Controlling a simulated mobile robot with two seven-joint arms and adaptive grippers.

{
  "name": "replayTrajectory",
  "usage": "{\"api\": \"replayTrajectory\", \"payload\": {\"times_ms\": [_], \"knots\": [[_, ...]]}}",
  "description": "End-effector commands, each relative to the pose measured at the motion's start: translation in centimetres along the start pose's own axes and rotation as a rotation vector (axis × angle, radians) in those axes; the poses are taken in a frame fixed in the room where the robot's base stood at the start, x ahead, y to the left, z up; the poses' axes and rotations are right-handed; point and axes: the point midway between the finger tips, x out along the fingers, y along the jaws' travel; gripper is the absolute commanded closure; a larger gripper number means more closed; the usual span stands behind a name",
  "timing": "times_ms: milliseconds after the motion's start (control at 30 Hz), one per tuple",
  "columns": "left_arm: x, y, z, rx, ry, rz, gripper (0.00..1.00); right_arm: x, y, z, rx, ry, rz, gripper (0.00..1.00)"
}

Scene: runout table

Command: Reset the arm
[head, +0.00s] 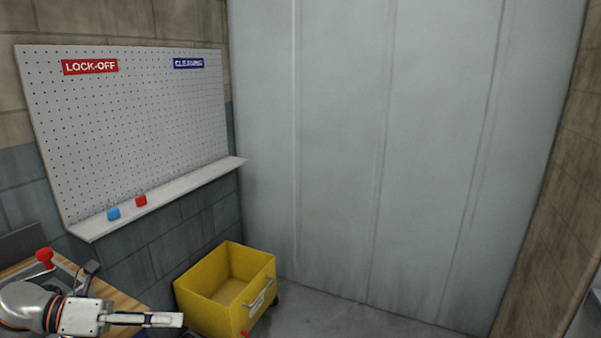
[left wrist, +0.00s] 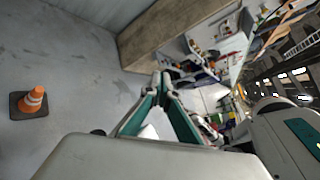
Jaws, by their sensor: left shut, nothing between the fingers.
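My left gripper (head: 178,320) is at the lower left of the head view, its arm coming in from the left and its fingers pointing right. It is shut and empty. It hangs in front of the wooden worktop and to the left of the yellow bin. In the left wrist view the gripper (left wrist: 161,76) shows with its two fingers meeting at the tips and nothing between them. My right gripper is not seen in either view.
A yellow bin (head: 205,303), open on top, stands on the floor. A wooden worktop (head: 121,299) with a red knob (head: 44,254) is at left. A pegboard (head: 130,125) has a ledge (head: 185,192) holding a blue block (head: 113,214) and red block (head: 141,201). An orange cone (left wrist: 34,99) stands on open floor.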

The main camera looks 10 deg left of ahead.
Motion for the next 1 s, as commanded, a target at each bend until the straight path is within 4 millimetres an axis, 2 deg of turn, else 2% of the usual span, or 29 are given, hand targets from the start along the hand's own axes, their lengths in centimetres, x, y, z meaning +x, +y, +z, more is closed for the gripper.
{"api": "replayTrajectory", "payload": {"times_ms": [33,100,267,367,467,567,700,800,900,1000], "knots": [[1.5,0.4,-0.7,-0.108,-0.075,-0.025,1.0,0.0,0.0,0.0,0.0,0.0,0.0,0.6],[3.1,1.3,-1.3,-0.264,-0.178,-0.045,1.0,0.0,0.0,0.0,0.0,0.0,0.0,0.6],[5.9,4.0,-3.5,-0.648,-0.404,-0.077,1.0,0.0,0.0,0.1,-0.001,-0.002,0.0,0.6],[7.2,6.0,-5.8,-0.905,-0.537,-0.085,1.0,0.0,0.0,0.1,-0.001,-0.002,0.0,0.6],[8.2,8.1,-9.0,-1.17,-0.666,-0.085,1.0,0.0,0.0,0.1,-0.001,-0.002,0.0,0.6],[9.3,9.9,-13.1,-1.441,-0.79,-0.077,1.0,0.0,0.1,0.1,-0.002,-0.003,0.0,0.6],[10.7,11.6,-20.1,-1.824,-0.956,-0.055,1.0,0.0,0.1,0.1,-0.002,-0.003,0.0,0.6],[11.8,11.8,-25.0,-2.066,-1.057,-0.035,1.0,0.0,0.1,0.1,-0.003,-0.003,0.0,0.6],[12.8,11.5,-28.9,-2.25,-1.132,-0.014,1.0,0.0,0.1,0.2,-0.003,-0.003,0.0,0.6],[13.4,11.1,-31.4,-2.368,-1.179,0.002,1.0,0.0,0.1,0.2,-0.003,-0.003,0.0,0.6]]}}
